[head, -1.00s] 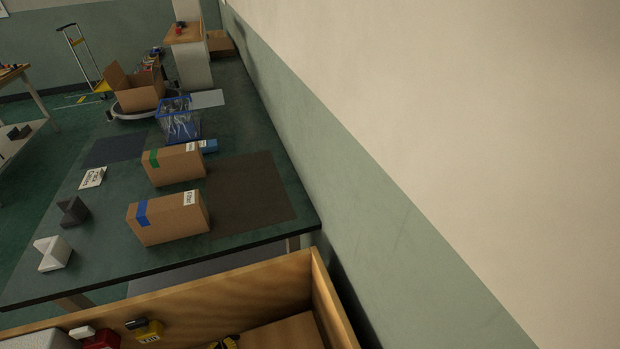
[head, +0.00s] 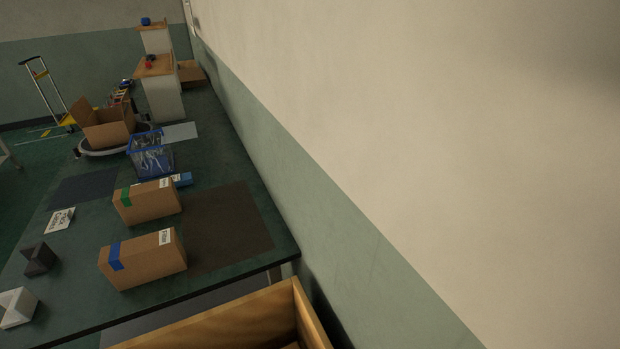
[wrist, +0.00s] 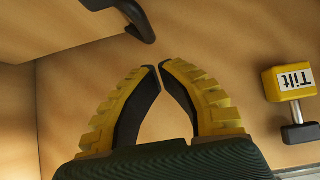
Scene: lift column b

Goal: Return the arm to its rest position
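My gripper (wrist: 160,68) shows in the wrist view with two ridged yellow fingers and dark inner pads. Its fingertips meet or nearly meet, and nothing shows between them. It points over a bare wooden surface (wrist: 230,35). A yellow block marked "Tilt" (wrist: 290,80) with a grey and dark knob is to the right, apart from the fingers. My gripper is out of the head view, so the arm's overall pose is hidden.
A wooden panel with a dark handle-like bar (wrist: 137,20) is close at upper left. The head view shows a wooden bin edge (head: 235,318), a dark green table (head: 215,170) with cartons (head: 143,260) and a blue basket (head: 150,157), and a wall (head: 330,215) along the right.

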